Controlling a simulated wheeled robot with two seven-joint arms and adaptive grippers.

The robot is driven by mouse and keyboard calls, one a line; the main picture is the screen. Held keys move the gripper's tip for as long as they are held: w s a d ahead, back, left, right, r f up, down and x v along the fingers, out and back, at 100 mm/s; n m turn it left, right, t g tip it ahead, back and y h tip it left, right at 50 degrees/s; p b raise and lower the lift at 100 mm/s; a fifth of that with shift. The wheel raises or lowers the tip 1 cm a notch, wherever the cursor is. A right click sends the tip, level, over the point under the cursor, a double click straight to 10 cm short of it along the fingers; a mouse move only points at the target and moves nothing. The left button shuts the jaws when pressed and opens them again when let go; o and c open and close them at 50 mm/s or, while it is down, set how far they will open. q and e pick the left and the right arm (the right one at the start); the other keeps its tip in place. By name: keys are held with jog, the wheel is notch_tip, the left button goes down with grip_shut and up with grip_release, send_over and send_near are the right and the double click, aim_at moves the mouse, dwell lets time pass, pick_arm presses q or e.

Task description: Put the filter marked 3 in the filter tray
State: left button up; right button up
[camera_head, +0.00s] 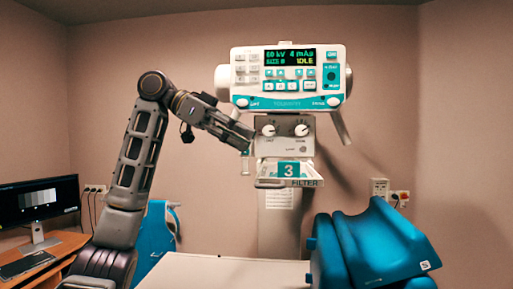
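The filter marked 3 (289,169) is a teal plate with a white 3. It shows at the filter tray (268,183), a pale tray labelled FILTER below the two knobs of the X-ray unit. It appears to be in or on the tray; how fully it is seated cannot be told. My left gripper (246,150) is just left of and slightly above the tray, apart from the filter. Its fingers are small and partly hidden, so their opening is unclear. My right gripper is not in view.
The X-ray control panel (288,77) reads IDLE above the tray. A pale table (215,272) lies in front. Blue padded shapes (385,247) with an S label stand at the right. A desk (40,260) with a monitor (38,207) is at the left.

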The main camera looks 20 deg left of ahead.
pick_arm(q)
jog(key=shift+v, duration=1.45)
dwell(0.4)
